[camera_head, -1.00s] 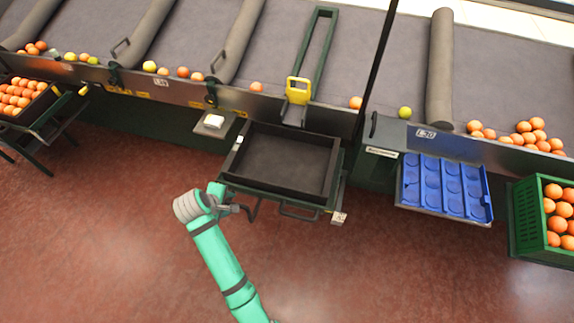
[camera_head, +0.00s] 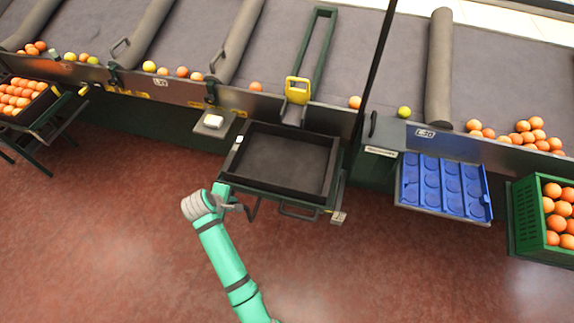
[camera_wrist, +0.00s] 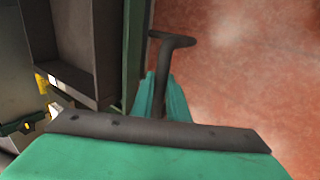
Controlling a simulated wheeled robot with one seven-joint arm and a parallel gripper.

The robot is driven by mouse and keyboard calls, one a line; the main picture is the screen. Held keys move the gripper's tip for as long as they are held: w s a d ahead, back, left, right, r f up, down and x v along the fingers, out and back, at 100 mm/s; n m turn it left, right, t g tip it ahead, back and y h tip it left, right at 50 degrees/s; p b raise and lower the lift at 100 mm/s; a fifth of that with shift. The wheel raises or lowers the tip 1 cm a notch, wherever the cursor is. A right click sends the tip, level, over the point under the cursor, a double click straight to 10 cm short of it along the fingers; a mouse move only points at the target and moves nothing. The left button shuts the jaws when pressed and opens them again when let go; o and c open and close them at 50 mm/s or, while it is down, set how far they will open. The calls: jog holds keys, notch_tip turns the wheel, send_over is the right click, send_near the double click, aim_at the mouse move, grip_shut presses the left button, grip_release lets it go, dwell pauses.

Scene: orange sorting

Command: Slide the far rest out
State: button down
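An empty black crate (camera_head: 238,177) sits on a low stand below the sorting belt. Two dark bent handles show at the stand's front edge, one at the left (camera_head: 256,209) and one at the middle (camera_head: 298,216); I cannot tell which belongs to the far rest. My gripper (camera_head: 236,206) is beside the left handle, at the crate's front left corner. Its fingers are too small there to tell open from shut.
A small shelf with a white device (camera_head: 213,121) is left of the crate. A blue tray (camera_head: 411,182) and a green crate of oranges (camera_head: 524,222) stand to the right. A yellow-handled gate (camera_head: 298,90) is above the crate. The red floor in front is clear.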

jog(key=shift+s+a, duration=0.1)
jog(key=s+a, duration=0.4)
jog(key=s, duration=0.5)
jog(key=shift+s, duration=0.4)
jog(key=c, duration=1.5)
grip_release()
jog(key=shift+d, duration=0.1)
jog(key=shift+c, duration=0.2)
jog(key=shift+o, duration=0.9)
jog(key=shift+d, duration=0.15)
